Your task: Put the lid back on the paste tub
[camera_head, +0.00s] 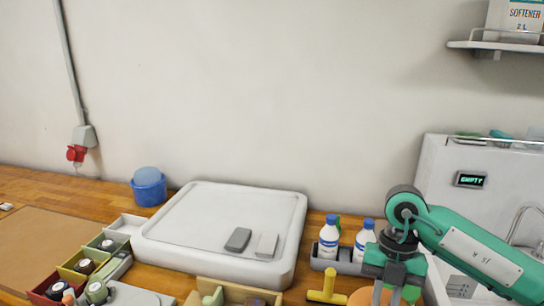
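My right gripper (391,291) points down at the bottom right, at the end of a green arm. Its fingertips are cut off or hard to make out at the lower edge, so I cannot tell whether it is open or shut. A round orange thing (361,297) shows partly behind and below it; I cannot tell whether this is the paste tub or its lid. A blue tub (149,192) with a paler blue rounded top stands at the back left. My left gripper is not in view.
A large white tray (165,243) holds two small grey blocks (238,240). White bottles with blue caps (329,237) stand in a grey rack beside the gripper. A yellow T-shaped tool (327,287) lies in front. Small coloured bins (75,270) fill the lower left.

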